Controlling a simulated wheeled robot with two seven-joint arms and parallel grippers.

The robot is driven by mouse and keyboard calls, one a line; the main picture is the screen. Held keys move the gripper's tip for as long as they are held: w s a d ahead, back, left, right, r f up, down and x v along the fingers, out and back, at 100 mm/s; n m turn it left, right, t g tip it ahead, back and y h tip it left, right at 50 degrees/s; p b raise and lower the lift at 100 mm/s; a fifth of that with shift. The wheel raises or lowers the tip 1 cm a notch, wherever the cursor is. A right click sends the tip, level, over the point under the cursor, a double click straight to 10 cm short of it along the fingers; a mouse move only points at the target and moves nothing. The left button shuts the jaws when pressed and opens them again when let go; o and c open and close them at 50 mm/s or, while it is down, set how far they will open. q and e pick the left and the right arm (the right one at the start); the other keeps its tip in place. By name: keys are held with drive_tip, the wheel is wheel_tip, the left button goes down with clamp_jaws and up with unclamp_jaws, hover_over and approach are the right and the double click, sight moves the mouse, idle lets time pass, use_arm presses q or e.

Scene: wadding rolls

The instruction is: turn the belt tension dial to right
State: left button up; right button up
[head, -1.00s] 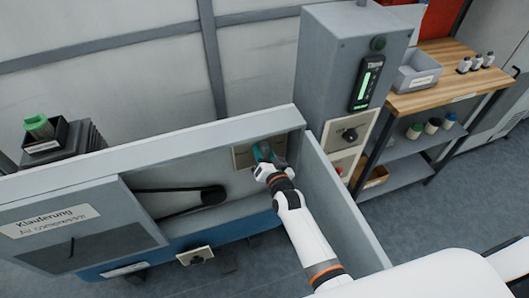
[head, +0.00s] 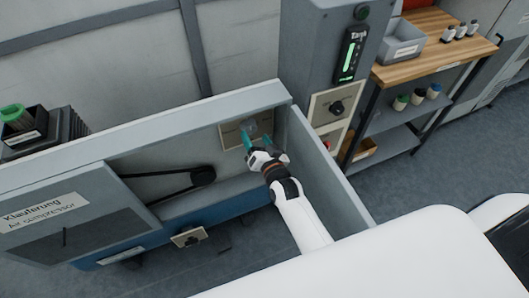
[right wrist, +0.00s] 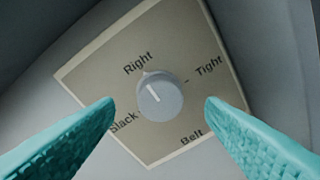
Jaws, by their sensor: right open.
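The belt tension dial (right wrist: 160,97) is a round grey knob on a beige plate (right wrist: 185,55) lettered Slack, Right, Tight and Belt. Its raised tip and white line point up and slightly left, towards the word Right. In the head view the plate (head: 231,136) sits on the inner back wall of the open compressor housing, with the dial small and blurred. My right gripper (head: 257,141) is open in front of it. In the right wrist view its teal fingers (right wrist: 160,104) stand either side of the dial, apart from it. My left gripper is not in view.
The housing's side wall (head: 325,165) stands close right of my right arm. A black belt on a pulley (head: 203,176) lies left of the plate. A grey cabinet with another knob (head: 337,107) and a wooden-topped shelf (head: 425,67) stand to the right.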

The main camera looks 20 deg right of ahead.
drive_tip(key=s, duration=0.7)
drive_tip(key=shift+s+r, duration=0.35)
drive_tip(key=shift+r, duration=0.05)
drive_tip(key=shift+d, duration=0.1)
